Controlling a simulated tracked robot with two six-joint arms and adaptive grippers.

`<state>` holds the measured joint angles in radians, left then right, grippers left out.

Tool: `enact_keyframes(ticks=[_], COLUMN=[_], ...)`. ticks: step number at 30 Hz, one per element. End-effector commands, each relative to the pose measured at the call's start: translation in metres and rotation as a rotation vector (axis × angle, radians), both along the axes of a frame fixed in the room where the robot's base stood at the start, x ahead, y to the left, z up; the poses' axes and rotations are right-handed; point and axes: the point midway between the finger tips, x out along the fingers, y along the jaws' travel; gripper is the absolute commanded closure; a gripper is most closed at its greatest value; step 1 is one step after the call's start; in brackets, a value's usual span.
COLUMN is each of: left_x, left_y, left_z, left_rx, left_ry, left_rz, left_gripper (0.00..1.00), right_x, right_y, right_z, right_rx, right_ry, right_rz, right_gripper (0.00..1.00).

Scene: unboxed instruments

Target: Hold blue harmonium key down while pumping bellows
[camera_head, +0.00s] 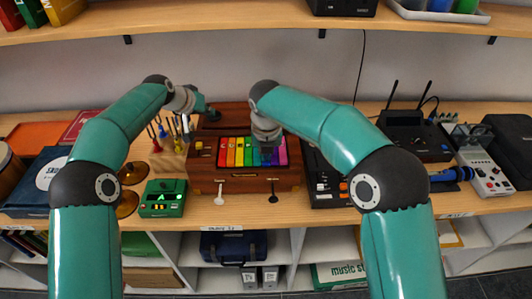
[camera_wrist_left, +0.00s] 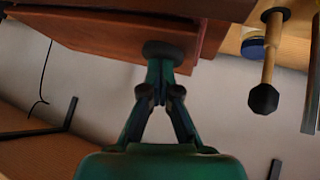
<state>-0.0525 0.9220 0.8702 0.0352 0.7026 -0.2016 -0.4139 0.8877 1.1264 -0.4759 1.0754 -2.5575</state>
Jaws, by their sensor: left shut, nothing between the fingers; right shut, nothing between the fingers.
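The wooden harmonium (camera_head: 225,186) stands on the shelf with a row of rainbow keys (camera_head: 239,152). The blue key is mostly hidden behind my right gripper (camera_head: 268,154), which is shut and points down over the blue end of the row; I cannot tell whether it presses the key. The raised wooden bellows board (camera_head: 232,113) is at the harmonium's back. My left gripper (camera_head: 209,113) is at this board's left side. In the left wrist view, the left gripper (camera_wrist_left: 162,60) is shut, its tips at a dark round knob (camera_wrist_left: 163,50) on the wooden board (camera_wrist_left: 105,30).
A green tuner box (camera_head: 163,198) and bronze discs stand left of the harmonium. A black mixer (camera_head: 325,187) is close on its right. A wooden mallet-like handle (camera_wrist_left: 268,65) is near the left gripper. An upper shelf (camera_head: 220,14) runs above.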

Motion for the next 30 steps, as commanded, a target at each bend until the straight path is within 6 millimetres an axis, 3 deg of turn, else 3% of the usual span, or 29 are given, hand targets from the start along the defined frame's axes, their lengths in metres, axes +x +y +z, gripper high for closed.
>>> enact_keyframes(ticks=[6, 17, 30], left_x=[-0.001, 0.0, -0.001], left_y=[-0.001, 0.0, 0.0], left_z=[-0.016, 0.012, -0.016], left_rx=[0.0, 0.0, 0.0], left_ry=[0.006, 0.005, 0.005], left_rz=[-0.001, -0.001, -0.001], left_gripper=[1.0, 1.0, 1.0], right_x=[0.0, 0.0, 0.0], right_y=[0.0, 0.0, 0.0], right_z=[-0.001, -0.001, -0.001], right_rx=[-0.001, 0.0, 0.0], right_ry=[0.002, 0.001, 0.001], right_rz=[0.0, 0.0, 0.0], right_gripper=[1.0, 1.0, 1.0])
